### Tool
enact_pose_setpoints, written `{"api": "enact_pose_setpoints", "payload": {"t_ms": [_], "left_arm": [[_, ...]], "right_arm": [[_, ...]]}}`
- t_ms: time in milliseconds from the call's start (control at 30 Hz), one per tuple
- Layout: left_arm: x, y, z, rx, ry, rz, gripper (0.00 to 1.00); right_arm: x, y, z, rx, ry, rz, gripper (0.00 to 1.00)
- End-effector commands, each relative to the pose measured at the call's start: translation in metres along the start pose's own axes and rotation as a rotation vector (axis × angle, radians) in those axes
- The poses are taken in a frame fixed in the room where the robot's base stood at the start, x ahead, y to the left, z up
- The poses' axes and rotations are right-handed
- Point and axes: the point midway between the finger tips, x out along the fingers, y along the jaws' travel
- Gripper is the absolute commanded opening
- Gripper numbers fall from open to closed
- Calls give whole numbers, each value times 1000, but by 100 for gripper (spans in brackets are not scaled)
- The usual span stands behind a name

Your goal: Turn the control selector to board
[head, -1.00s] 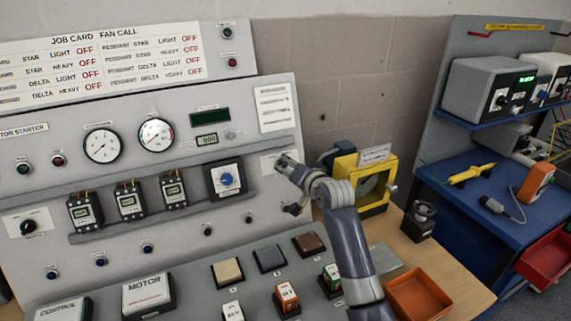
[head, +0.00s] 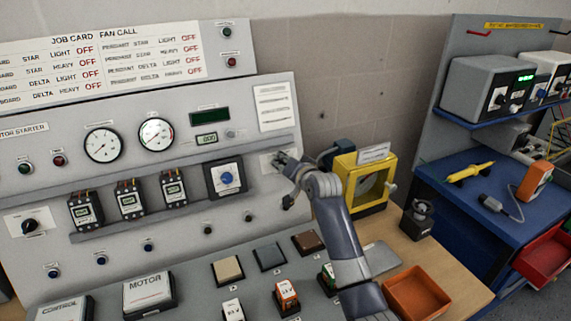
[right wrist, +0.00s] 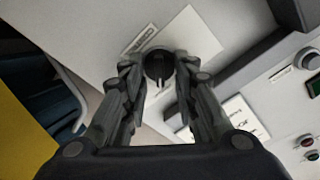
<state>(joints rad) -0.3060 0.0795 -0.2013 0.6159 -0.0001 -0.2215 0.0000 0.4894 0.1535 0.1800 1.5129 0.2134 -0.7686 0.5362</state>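The control selector is a small round black knob (right wrist: 158,65) on a pale plate at the right end of the sloping panel. A printed label beside it is too blurred to read. A light mark on the knob points toward the bottom of the right wrist view. My right gripper (head: 281,161) is at this plate, and its fingers hide the knob in the head view. In the right wrist view the fingertips (right wrist: 159,68) stand on both sides of the knob, close against it with no clear gap. My left gripper is not in view.
A blue-knobbed dial (head: 227,179) is left of my gripper. A yellow box (head: 371,187) stands close on its right. Below are colored blocks and an orange tray (head: 417,292). Another black rotary switch (head: 30,225) is at the panel's far left.

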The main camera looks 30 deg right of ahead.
Motion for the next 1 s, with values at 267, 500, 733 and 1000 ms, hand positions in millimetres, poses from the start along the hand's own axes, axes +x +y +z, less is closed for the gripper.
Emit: {"api": "enact_pose_setpoints", "payload": {"t_ms": [267, 500, 733, 1000], "left_arm": [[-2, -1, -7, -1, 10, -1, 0], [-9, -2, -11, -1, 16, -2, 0], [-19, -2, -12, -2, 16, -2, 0], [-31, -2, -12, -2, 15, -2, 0]], "right_arm": [[0, 0, 0, -21, -1, 0, 3], [0, -1, -2, -129, 0, -5, 3], [-1, -2, -2, -322, -2, -14, 3], [-1, -4, -1, -578, -1, -27, 3]]}}
